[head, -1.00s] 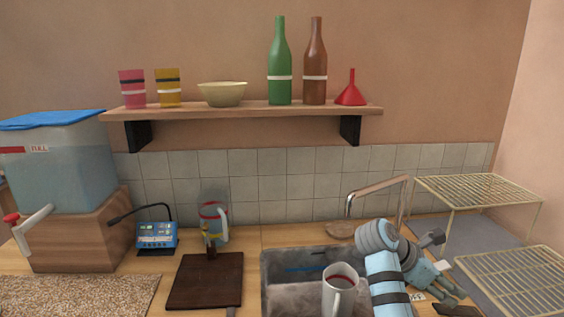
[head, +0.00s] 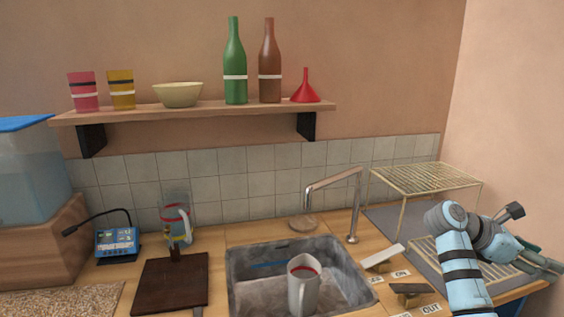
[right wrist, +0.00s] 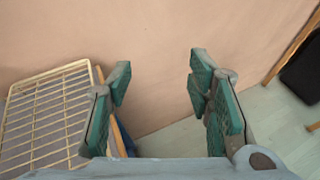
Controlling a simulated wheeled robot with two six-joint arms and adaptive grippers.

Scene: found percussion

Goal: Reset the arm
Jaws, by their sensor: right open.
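My right arm comes in at the lower right of the head view. My left gripper is not in view.
Two tilted pieces (head: 383,257) with labels lie right of the sink.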

